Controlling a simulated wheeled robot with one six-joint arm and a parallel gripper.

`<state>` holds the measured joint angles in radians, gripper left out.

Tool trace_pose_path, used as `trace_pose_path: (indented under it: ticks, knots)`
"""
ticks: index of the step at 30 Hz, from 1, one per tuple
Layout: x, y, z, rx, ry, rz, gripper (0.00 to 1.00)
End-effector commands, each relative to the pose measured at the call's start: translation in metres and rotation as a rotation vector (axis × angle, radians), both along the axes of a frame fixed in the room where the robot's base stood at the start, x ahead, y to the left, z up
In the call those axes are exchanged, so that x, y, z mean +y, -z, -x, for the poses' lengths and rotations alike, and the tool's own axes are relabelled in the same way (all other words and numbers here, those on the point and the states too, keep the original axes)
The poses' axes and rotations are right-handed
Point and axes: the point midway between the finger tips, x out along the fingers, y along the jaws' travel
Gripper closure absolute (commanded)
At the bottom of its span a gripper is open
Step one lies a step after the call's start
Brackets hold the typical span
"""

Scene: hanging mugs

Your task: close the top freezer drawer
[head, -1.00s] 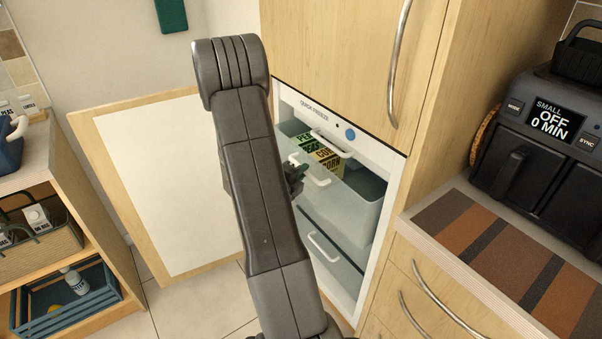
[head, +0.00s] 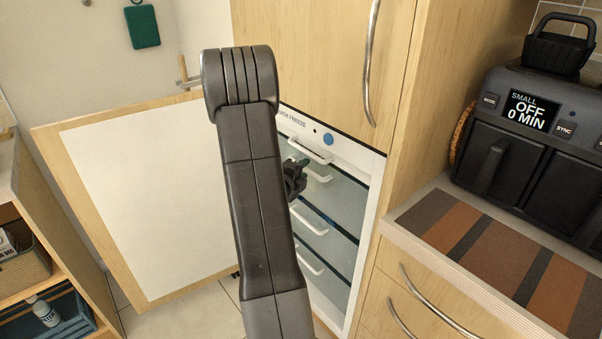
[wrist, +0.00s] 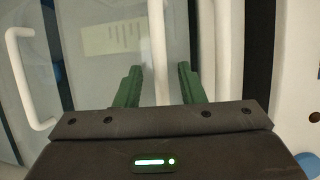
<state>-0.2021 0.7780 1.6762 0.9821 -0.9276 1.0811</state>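The freezer drawer (head: 345,193) with a white handle (head: 320,178) sits in the freezer under the upper handle. Its clear front looks about in line with the drawers below; I cannot tell whether it is fully seated. My gripper (head: 301,168) is in front of its left part, partly hidden behind my arm. In the wrist view my green fingers (wrist: 160,68) are apart, with a white handle bar (wrist: 157,45) showing between them and gaps on both sides. I cannot tell whether they touch the front. A pale label (wrist: 112,40) shows through the clear panel.
The freezer door (head: 150,200) stands wide open at the left. A wooden cabinet (head: 310,60) is above the freezer. A counter with a striped mat (head: 500,250) and a black air fryer (head: 540,130) is at the right. A shelf unit (head: 30,240) stands at the left.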

Motion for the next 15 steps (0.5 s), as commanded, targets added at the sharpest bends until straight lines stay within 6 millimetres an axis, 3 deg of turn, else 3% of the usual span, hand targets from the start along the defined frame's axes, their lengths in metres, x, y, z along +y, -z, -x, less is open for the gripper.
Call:
trace_pose_path:
  ticks: [9, 15]
  knots:
    - [0.002, -0.001, 0.003, 0.000, 0.000, 0.000, 0.65]
    - [0.017, -0.006, 0.027, -0.001, -0.003, 0.000, 0.65]
